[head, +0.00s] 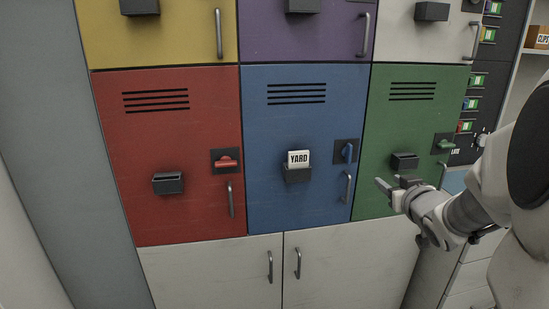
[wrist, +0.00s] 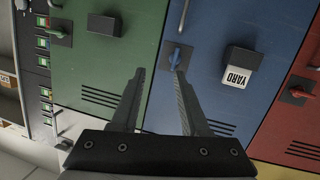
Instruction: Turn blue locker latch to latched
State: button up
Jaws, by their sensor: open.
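The blue locker (head: 300,205) is in the middle of the lower row, with its door flush. Its blue latch (head: 347,152) is upright on a dark plate near the door's right edge, above a grey bar handle (head: 348,188). My gripper (head: 387,184) is open and empty, to the right of and below the latch, in front of the green door. In the wrist view, which is upside down, the blue latch (wrist: 177,55) shows just beyond the right fingertip of my gripper (wrist: 160,74). I see no contact, and the depth gap is unclear.
The red latch (head: 226,162) and the green latch (head: 444,145) lie level. A YARD card (head: 299,157) sits in the holder on the blue door. The green door's card holder (head: 404,161) protrudes near my gripper. White cupboards (head: 210,275) are below.

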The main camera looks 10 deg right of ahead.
jog(key=w+t+y+b, duration=0.1)
jog(key=t+y, duration=0.1)
jog(key=y, duration=0.1)
send_near(351, 149)
jog(key=shift+n+t, duration=0.3)
jog(key=shift+t, duration=0.1)
jog(key=w, duration=0.9)
jog(key=shift+w+a+f, duration=0.15)
jog(key=shift+w+f, duration=0.05)
jog(key=shift+f, duration=0.2)
grip_shut()
